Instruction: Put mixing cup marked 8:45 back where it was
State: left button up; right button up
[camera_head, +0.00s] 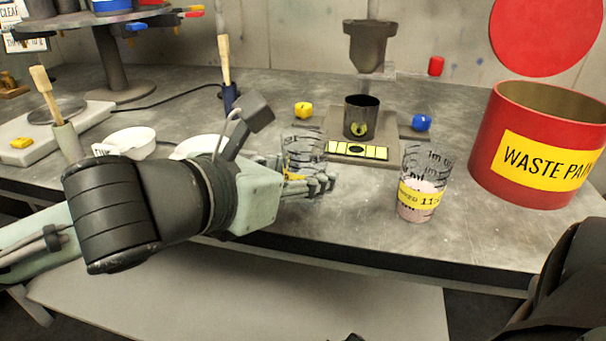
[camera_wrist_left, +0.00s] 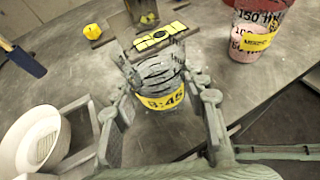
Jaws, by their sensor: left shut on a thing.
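The clear mixing cup marked 8:45 (camera_wrist_left: 165,101) is between the fingers of my left gripper (camera_wrist_left: 160,112), with its yellow label facing the wrist camera. In the head view the same cup (camera_head: 303,148) is partly hidden by my left gripper (camera_head: 312,182), which is shut on it. The cup is about upright over the front part of the grey bench (camera_head: 350,222); I cannot tell whether its base touches the bench. My right gripper is not in view.
A second clear cup (camera_head: 421,190) with pinkish contents and a yellow label stands to the right. Behind are a dark metal cup (camera_head: 361,112) on a plate, a yellow knob (camera_head: 303,110) and a blue knob (camera_head: 421,122). A red waste paint bin (camera_head: 490,140) stands far right. White bowls (camera_head: 132,139) are left.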

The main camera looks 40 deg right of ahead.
pick_arm(q)
jog(key=shift+f, duration=0.2)
jog(key=shift+f, duration=0.2)
jog(key=o, duration=1.2)
jog(key=shift+r, duration=0.3)
jog(key=v, duration=1.2)
jog(key=shift+f, duration=0.1)
